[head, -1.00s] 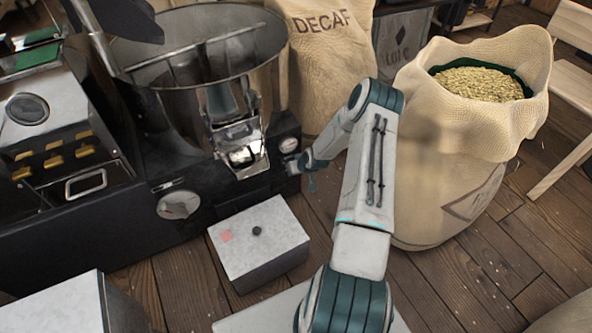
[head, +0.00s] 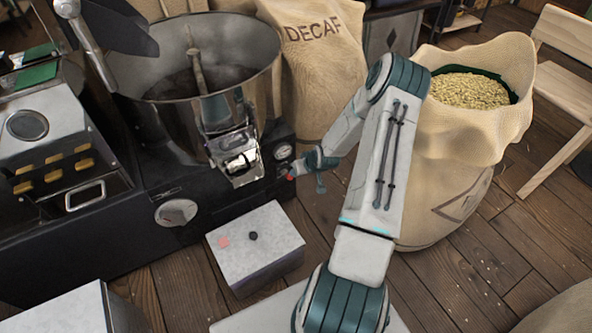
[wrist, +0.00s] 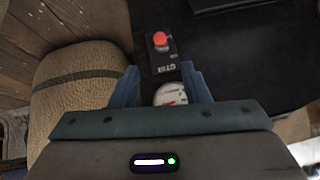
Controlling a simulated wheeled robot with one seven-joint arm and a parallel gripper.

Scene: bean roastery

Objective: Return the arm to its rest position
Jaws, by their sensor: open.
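My arm (head: 383,165) reaches up from the bottom of the head view and bends at the elbow toward the roaster's front. My gripper (head: 297,168) is beside the front panel, near a red button (head: 291,176) and a small gauge (head: 283,152). In the wrist view my gripper's two fingers (wrist: 160,82) are apart, with nothing held between them. The red button (wrist: 160,40) on a labelled plate lies beyond the fingertips, and the white gauge (wrist: 170,94) shows between the fingers, partly hidden by the hand.
The black roaster (head: 110,225) with its round metal pan (head: 205,95) fills the left. A grey-topped box (head: 255,245) stands below my gripper. A DECAF sack (head: 320,75) is behind, and an open sack of beans (head: 455,145) stands close right of my arm. Wooden floor (head: 480,285) shows at lower right.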

